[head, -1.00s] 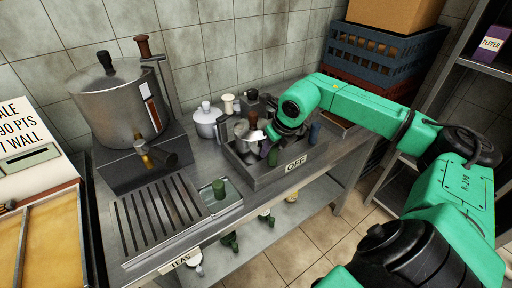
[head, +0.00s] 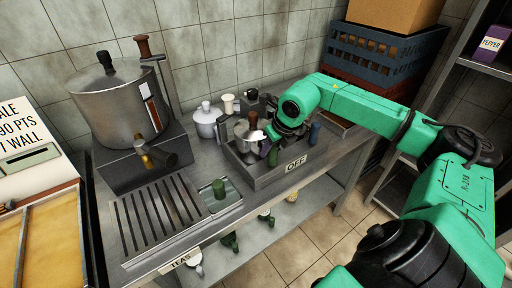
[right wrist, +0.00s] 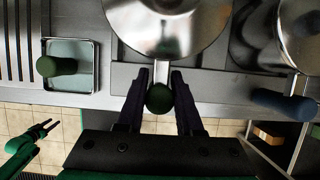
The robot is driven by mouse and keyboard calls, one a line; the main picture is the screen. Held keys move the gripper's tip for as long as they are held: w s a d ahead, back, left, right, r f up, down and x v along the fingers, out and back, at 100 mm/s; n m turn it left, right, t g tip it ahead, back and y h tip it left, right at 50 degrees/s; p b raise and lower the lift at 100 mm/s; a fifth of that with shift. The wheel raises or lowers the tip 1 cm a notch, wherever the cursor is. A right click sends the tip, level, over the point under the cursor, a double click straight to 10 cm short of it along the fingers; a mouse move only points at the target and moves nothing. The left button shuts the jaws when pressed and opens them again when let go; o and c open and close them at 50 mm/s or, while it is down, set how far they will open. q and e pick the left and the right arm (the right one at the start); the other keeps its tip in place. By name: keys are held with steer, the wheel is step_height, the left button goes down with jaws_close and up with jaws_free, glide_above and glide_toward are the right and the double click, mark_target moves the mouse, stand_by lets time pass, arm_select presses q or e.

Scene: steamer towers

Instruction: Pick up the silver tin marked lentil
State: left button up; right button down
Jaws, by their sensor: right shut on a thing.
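My right gripper (right wrist: 158,88) is shut on a dark green knobbed handle (right wrist: 159,99) of a shiny silver vessel (right wrist: 167,25). In the head view the right gripper (head: 272,143) is over the grey tray marked OFF (head: 262,180), and the silver vessel (head: 243,130) stands inside the tray, partly hidden by the gripper. I cannot read a lentil mark on any thing. My left gripper (right wrist: 48,129) shows small at the lower left of the right wrist view, with its fingers apart and empty. It is not in the head view.
A large steel urn (head: 112,105) stands at the left of the counter, behind a slotted drain plate (head: 155,215). A green-knobbed item sits in a small dish (head: 228,202). A white lidded pot (head: 206,118) is behind the tray. Blue and red crates (head: 385,55) stand at the back right.

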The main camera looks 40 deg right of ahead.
steer(key=shift+w+r, duration=0.1)
steer(key=shift+r, duration=0.05)
steer(key=shift+r, duration=0.55)
step_height(320, 180, up, 19)
steer(key=p, duration=0.4)
steer(key=c, duration=1.3)
jaws_free()
steer(key=shift+f, duration=0.15)
jaws_close()
